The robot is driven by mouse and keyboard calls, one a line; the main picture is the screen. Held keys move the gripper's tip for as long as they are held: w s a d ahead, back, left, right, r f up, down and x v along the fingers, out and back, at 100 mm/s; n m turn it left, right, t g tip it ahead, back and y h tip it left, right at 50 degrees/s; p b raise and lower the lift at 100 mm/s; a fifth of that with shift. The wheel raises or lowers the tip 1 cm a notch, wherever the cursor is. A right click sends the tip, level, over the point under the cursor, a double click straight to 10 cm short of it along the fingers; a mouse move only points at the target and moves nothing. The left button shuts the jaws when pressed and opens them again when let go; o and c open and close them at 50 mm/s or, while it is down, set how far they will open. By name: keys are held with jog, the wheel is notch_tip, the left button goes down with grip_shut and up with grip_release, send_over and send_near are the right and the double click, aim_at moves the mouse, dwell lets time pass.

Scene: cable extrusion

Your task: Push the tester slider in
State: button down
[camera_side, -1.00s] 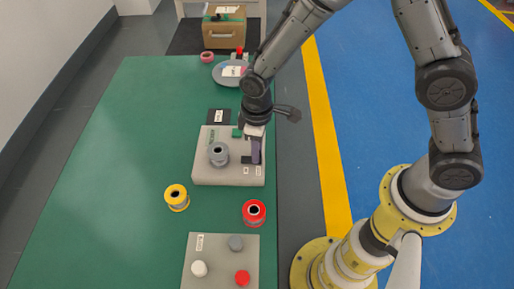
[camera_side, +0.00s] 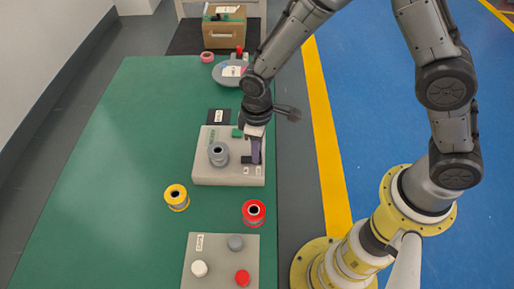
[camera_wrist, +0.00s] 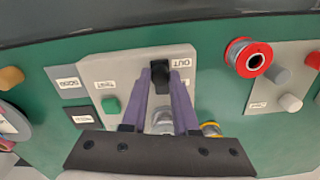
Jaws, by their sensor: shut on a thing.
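The tester (camera_side: 207,174) is a light grey box on the green table, with a grey spool (camera_side: 218,154) on it. The tester also shows in the wrist view (camera_wrist: 95,68). Its black slider knob (camera_wrist: 160,66) stands beside the "OUT" label (camera_wrist: 181,63). My gripper (camera_wrist: 160,80) has purple fingers, which are shut on the slider knob from both sides. In the side view my gripper (camera_side: 256,152) points down at the right part of the tester. The fingers partly hide the slider and its track.
A green button (camera_wrist: 110,105) is on the tester. A yellow spool (camera_side: 177,198) and a red spool (camera_side: 254,212) stand in front of it. A panel (camera_side: 215,272) with white, grey and red knobs lies nearer. The table's left side is clear.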

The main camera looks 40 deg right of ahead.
aim_at(245, 159)
jog(key=shift+w+r, duration=0.1)
jog(key=shift+w+a, duration=1.1)
jog(key=shift+a, duration=0.05)
jog(key=c, duration=0.7)
grip_release()
jog(key=shift+s, duration=0.1)
notch_tip(245, 159, up, 14)
jog(key=shift+f, duration=0.15)
